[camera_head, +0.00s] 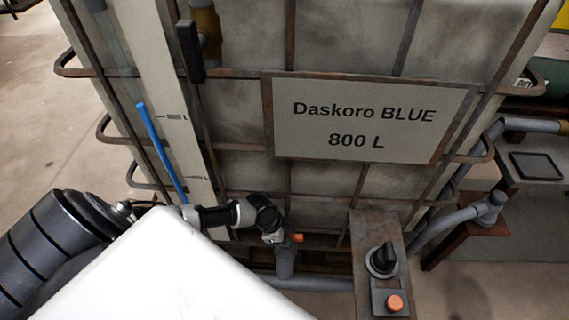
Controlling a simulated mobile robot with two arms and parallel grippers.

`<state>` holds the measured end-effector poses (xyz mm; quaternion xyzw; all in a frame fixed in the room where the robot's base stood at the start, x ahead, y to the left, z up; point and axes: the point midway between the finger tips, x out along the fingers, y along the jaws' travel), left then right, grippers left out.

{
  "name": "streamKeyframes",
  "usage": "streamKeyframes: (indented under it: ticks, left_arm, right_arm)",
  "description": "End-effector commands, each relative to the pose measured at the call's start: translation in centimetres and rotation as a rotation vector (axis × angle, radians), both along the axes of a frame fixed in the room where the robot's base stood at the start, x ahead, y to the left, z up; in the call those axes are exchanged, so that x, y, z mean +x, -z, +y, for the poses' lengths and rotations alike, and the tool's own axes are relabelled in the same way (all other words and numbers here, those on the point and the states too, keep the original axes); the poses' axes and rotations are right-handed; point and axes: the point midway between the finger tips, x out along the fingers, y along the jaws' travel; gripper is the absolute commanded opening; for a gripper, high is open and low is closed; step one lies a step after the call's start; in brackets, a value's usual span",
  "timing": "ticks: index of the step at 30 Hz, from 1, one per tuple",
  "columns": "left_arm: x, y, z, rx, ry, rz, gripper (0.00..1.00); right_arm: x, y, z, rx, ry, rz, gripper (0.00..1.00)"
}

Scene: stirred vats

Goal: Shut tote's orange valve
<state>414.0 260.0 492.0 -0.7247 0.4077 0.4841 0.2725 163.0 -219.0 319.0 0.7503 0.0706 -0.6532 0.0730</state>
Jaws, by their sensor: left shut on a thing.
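The tote (240,105) is a pale tank in a rusty cage, with a sign (364,120) reading "Daskoro BLUE 800 L". The orange valve handle (297,238) shows as a small orange end low at the tote's front, above a grey pipe (285,264). My left gripper (274,236) reaches in from the left and is shut on the orange valve handle. Its fingers hide most of the handle, so I cannot tell the handle's angle. My right gripper is not in view.
A rusty post (362,235) with a black knob (382,260) and an orange button (394,303) stands right of the valve. A grey pipe (445,222) bends at the right. A brown valve with a black handle (190,50) is at upper left. Open floor lies left.

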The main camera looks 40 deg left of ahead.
Motion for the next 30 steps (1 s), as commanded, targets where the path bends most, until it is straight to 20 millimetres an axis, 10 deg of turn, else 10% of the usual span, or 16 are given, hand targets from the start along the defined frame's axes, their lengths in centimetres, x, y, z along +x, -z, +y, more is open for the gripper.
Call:
streamKeyframes:
  ticks: [14,15,19,30]
  left_arm:
    - [-0.06,0.05,0.04,0.003,0.014,0.001,0.00]
    - [-0.06,0.05,0.04,0.003,0.014,0.001,0.27]
    - [-0.05,0.04,0.04,0.002,0.013,0.001,0.47]
    - [-0.09,-0.55,0.21,0.001,0.012,0.000,0.48]
  right_arm:
    - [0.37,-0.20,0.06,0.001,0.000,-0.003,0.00]
    - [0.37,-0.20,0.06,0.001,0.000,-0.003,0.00]
    - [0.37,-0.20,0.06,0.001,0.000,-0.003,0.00]
    - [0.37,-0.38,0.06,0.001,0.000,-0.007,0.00]
